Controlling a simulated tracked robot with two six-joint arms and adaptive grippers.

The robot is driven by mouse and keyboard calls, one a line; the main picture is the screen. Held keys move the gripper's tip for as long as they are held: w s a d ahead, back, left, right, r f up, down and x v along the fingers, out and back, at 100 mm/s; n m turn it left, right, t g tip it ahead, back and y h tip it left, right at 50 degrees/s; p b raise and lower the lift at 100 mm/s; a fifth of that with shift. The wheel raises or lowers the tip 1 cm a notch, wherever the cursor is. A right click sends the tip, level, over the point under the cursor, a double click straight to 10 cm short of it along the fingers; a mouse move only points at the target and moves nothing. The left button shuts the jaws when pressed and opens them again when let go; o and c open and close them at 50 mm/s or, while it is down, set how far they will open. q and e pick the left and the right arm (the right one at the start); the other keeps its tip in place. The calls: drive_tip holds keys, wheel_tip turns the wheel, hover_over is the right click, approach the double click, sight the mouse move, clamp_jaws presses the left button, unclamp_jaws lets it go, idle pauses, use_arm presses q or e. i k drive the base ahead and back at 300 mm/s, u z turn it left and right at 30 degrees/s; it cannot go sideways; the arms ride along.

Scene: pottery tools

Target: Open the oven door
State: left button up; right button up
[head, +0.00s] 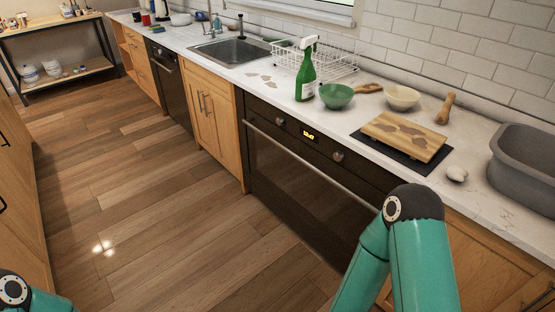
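The black oven (300,178) is built in under the counter at centre right. Its door (290,190) looks shut, with a long metal handle (305,163) across the top. Two knobs and a lit display (309,135) sit above the handle. My teal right arm rises at the lower right and covers the oven's right end. Only a small part of my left arm shows in the lower left corner. Neither gripper is in view.
A wooden board (405,136), green spray bottle (306,75), green bowl (336,96), cream bowl (402,97) and grey basin (525,165) stand on the counter. A second black appliance (170,85) is farther left. The wooden floor (180,230) before the oven is clear.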

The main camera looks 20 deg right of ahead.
sight(341, 205)
drive_tip(key=u, duration=0.1)
drive_tip(key=i, duration=1)
